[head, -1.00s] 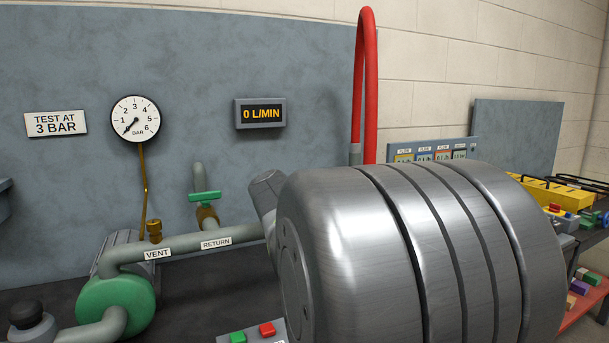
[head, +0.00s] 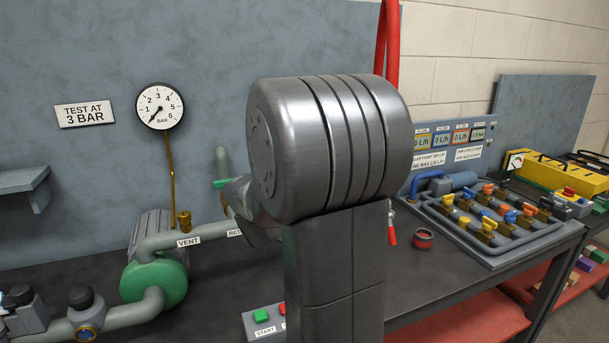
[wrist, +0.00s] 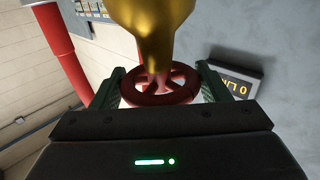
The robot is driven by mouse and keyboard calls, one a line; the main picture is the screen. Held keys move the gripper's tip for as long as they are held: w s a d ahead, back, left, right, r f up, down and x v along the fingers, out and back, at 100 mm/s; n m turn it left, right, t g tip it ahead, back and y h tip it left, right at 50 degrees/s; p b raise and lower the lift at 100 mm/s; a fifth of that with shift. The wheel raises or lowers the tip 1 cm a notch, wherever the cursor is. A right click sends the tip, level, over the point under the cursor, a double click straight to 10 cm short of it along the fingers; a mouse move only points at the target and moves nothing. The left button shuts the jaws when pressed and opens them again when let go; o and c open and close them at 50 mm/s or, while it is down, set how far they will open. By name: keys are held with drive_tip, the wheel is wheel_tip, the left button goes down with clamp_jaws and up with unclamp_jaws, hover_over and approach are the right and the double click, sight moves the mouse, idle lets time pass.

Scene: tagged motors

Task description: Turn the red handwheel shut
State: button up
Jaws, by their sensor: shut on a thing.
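The red handwheel (wrist: 131,95) shows in the wrist view, with a brass valve body (wrist: 153,28) in front of its hub. My gripper (wrist: 160,83) has one dark green finger on each side of the wheel and is shut on its rim. In the head view my own arm hides the handwheel and my gripper. The round pressure gauge (head: 160,106) has its needle at the low end of the scale.
A green pump (head: 153,279) with grey pipes stands left of my arm. A start button box (head: 262,318) is low in front. A manifold tray (head: 490,222) with colored valves lies at right. A red hose (head: 387,45) rises behind my arm.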

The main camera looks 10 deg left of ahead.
drive_tip(key=shift+f, duration=0.1)
idle(0.3)
drive_tip(key=o, duration=1)
drive_tip(key=s+a, duration=0.1)
drive_tip(key=s, duration=0.3)
drive_tip(key=s+a, duration=0.1)
drive_tip(key=s, duration=0.8)
drive_tip(key=shift+s+a, duration=0.25)
drive_tip(key=shift+a, duration=0.15)
drive_tip(key=w+d, duration=0.1)
drive_tip(key=w, duration=0.3)
drive_tip(key=w+d, duration=0.1)
drive_tip(key=w, duration=0.8)
drive_tip(key=shift+w+d, duration=0.3)
drive_tip(key=shift+d, duration=0.1)
